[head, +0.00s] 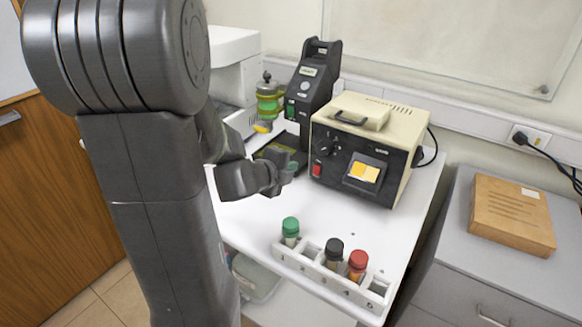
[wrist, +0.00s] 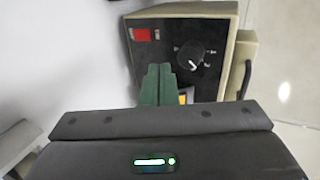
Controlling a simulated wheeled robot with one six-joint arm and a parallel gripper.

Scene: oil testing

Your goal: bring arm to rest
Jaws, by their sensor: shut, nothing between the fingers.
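My arm rises in the left half of the head view and bends over the white table (head: 258,222). My gripper (head: 290,172) is at the left front of the beige and black instrument (head: 385,118), above the table. In the wrist view my gripper (wrist: 158,72) shows two dark green fingers pressed together with nothing between them. Beyond them is the instrument's black front panel with its red switch (wrist: 142,34) and its round dial (wrist: 191,55). Whether the fingertips touch the panel I cannot tell.
A white rack (head: 320,272) at the table's front edge holds vials with green (head: 290,225), black (head: 334,246) and red (head: 358,260) caps. A tall black device (head: 312,85) stands behind my gripper. A wooden box (head: 512,214) lies on the grey cabinet at right.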

